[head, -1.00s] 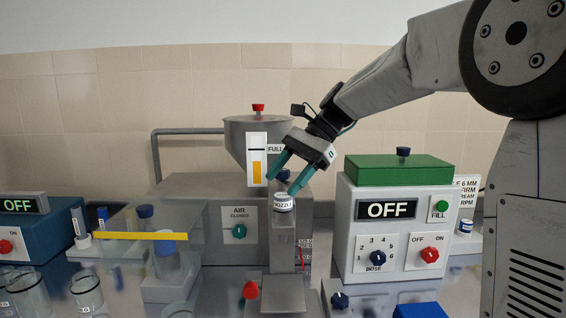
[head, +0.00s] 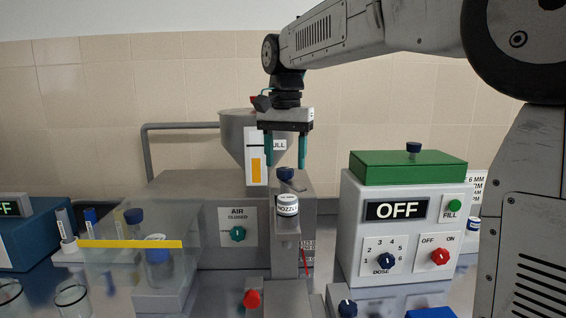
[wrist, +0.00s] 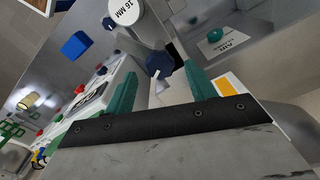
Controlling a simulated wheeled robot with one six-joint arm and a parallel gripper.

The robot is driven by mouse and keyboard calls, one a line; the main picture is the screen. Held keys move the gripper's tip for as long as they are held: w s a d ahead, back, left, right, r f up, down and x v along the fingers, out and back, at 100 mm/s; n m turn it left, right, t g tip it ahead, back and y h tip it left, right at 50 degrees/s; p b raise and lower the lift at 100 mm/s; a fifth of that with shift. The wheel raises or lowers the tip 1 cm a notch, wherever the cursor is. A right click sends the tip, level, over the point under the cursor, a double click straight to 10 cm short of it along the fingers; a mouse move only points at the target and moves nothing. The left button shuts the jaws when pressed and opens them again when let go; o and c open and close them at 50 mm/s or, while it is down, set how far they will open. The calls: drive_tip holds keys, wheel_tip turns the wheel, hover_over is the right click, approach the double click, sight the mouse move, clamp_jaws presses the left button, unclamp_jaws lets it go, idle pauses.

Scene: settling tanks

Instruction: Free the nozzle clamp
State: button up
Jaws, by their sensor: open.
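The nozzle clamp shows as a dark blue knob (head: 285,174) just above the white nozzle (head: 288,206), on the grey stand in front of the hopper. In the wrist view the clamp knob (wrist: 160,65) lies between the fingertips, and a white round part marked 16 MM (wrist: 124,12) is beyond it. My gripper (head: 285,165) is open and points straight down, with one green finger to each side above the knob. In the wrist view my gripper (wrist: 160,76) has nothing gripped. Whether a finger touches the knob cannot be told.
The dosing box (head: 400,235) with the green lid and OFF display stands close on the right. The hopper (head: 235,130) is right behind my gripper. A clear guard with a yellow edge (head: 130,243) is at the left, around a blue-capped bottle. The air valve (head: 237,233) reads closed.

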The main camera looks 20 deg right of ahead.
drive_tip(key=shift+f, duration=0.85)
drive_tip(key=c, duration=1)
drive_tip(key=shift+o, duration=0.2)
drive_tip(key=n, duration=0.5)
drive_tip(key=shift+n, duration=0.4)
drive_tip(key=n, duration=0.6)
